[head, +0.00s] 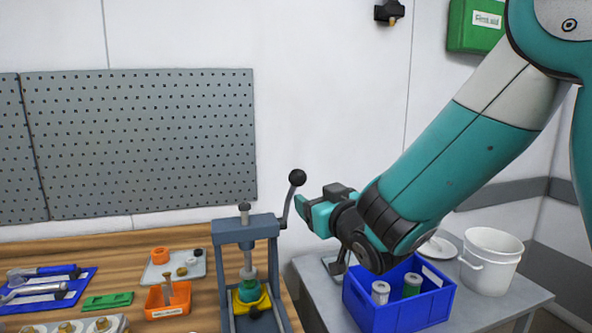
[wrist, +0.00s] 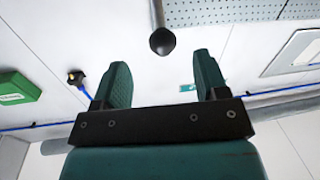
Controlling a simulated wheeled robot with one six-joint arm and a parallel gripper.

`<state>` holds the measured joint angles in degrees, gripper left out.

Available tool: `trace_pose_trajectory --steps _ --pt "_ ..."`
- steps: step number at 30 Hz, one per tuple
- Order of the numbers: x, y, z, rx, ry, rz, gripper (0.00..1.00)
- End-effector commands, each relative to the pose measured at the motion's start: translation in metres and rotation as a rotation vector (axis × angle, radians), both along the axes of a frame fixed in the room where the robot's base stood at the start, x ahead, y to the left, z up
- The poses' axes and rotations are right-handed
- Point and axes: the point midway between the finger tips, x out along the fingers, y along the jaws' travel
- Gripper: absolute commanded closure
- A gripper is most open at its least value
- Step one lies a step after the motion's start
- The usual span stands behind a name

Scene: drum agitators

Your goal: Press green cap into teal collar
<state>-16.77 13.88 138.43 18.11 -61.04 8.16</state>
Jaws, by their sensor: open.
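A bench press (head: 247,231) stands at the right end of the wooden bench. Its lever rises at the right to a black ball knob (head: 297,177). Under the ram, a green-teal part (head: 247,288) sits in a yellow holder (head: 252,304); I cannot tell cap from collar at this size. My gripper (head: 308,208) is just right of and below the knob, pointing left. In the wrist view my gripper (wrist: 161,60) is open and empty, and the knob (wrist: 162,42) shows ahead, between and beyond the fingertips. The knob appears apart from the fingers.
A blue crate (head: 405,317) with cylinders stands on the grey side table (head: 505,297), beside a white bucket (head: 491,260). An orange bin (head: 168,301), a grey tray (head: 190,273) and a blue tool mat (head: 72,284) occupy the bench. A pegboard (head: 140,145) is behind.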

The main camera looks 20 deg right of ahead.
Motion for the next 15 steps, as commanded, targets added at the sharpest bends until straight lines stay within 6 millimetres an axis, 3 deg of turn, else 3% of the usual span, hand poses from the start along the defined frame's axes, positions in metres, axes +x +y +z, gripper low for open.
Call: trace_pose_trajectory --steps 9,15 --pt "0.07 0.009 0.004 0.001 0.0 -0.001 0.33" --pt "0.097 0.014 0.002 0.001 0.0 0.0 0.33"
